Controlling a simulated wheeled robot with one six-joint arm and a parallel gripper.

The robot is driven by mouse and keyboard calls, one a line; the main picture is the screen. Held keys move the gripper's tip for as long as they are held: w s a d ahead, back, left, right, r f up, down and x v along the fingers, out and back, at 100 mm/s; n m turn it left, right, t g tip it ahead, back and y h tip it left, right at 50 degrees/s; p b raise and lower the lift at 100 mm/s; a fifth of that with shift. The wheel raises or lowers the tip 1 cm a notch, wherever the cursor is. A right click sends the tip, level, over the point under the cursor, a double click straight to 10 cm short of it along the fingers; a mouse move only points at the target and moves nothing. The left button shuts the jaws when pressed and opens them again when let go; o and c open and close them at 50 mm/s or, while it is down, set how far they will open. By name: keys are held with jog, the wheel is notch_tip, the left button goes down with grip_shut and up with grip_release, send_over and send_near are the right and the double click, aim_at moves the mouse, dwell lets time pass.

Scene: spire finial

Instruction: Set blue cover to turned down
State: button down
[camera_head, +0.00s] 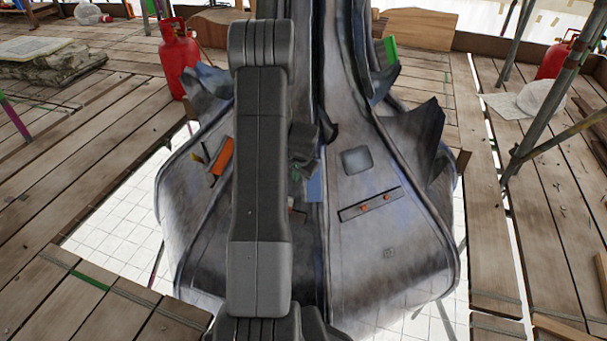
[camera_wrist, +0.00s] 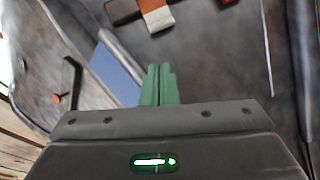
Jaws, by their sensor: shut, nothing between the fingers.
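The blue cover (camera_head: 315,187) is a small blue panel on the front of the grey metal spire (camera_head: 395,262), just right of my arm. Part of it may be hidden by my arm and gripper. In the wrist view the blue cover (camera_wrist: 115,72) is a slanted blue face left of my fingers. I cannot tell its exact hinge position. My gripper (camera_head: 296,174) has green fingers, partly hidden by the wrist in the head view. In the wrist view my gripper (camera_wrist: 160,70) has its fingers together and empty, close beside the cover; contact cannot be told.
An orange piece (camera_head: 222,156) sits on the spire left of my arm. Torn metal flaps (camera_head: 424,138) stick out. A red gas cylinder (camera_head: 178,58) stands back left.

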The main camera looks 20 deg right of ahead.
jog(key=shift+w+a+f+h, duration=0.3)
jog(key=shift+w+a+f, duration=0.05)
jog(key=shift+w+f, duration=0.35)
dwell(1.1)
